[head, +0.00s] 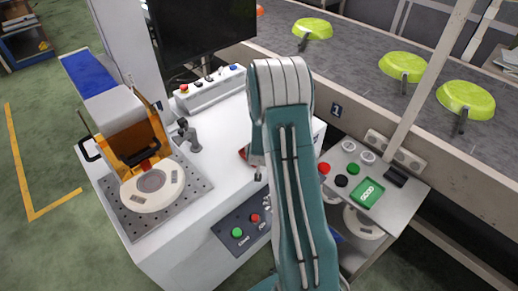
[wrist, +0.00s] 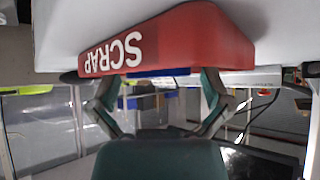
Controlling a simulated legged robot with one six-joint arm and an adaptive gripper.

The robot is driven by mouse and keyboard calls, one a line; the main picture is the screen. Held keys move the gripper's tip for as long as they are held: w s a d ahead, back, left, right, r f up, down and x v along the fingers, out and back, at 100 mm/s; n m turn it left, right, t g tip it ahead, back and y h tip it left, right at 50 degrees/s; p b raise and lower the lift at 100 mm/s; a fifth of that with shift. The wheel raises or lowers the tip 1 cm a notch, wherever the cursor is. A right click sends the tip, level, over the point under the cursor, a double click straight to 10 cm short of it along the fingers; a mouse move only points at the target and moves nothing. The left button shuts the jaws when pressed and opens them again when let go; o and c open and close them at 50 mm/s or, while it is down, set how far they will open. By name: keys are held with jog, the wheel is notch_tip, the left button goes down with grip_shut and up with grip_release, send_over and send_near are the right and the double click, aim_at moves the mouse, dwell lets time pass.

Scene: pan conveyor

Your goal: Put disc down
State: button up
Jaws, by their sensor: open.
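A round cream disc-like plate (head: 152,187) with dark pads lies on the perforated metal plate of the orange-framed machine in the head view. I cannot tell whether this is the task's disc. My gripper (wrist: 158,95) is open in the wrist view, its two fingers spread apart below the red SCRAP bin (wrist: 170,40). A thin blue strip (wrist: 160,72) shows between the fingers at the bin's edge; I cannot tell what it belongs to. No disc is clearly seen between the fingers. In the head view my teal arm hides my gripper and most of the red bin (head: 244,153).
The white worktop (head: 207,133) has a button panel (head: 243,225) on its front and a monitor (head: 203,35) behind. A conveyor (head: 360,60) with green pans (head: 466,98) runs at the back right. A small control table (head: 400,190) stands right of my arm.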

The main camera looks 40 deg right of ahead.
jog(key=shift+r, duration=0.1)
jog(key=s+a+r+n+y, duration=0.2)
jog(key=s+a+r, duration=0.4)
jog(key=a+r, duration=0.5)
jog(key=s+a+r+n+y, duration=0.2)
jog(key=s+a+r, duration=0.4)
jog(key=a+r, duration=0.45)
jog(key=s+a+r+n+g, duration=0.1)
jog(key=s+r, duration=0.3)
jog(key=s, duration=0.4)
jog(key=s+a+r+n+g+y, duration=0.1)
jog(key=s+a+r, duration=0.2)
jog(key=s+r, duration=0.2)
jog(key=s, duration=0.3)
jog(key=shift+n, duration=0.4)
jog(key=shift+w, duration=0.1)
dwell(0.3)
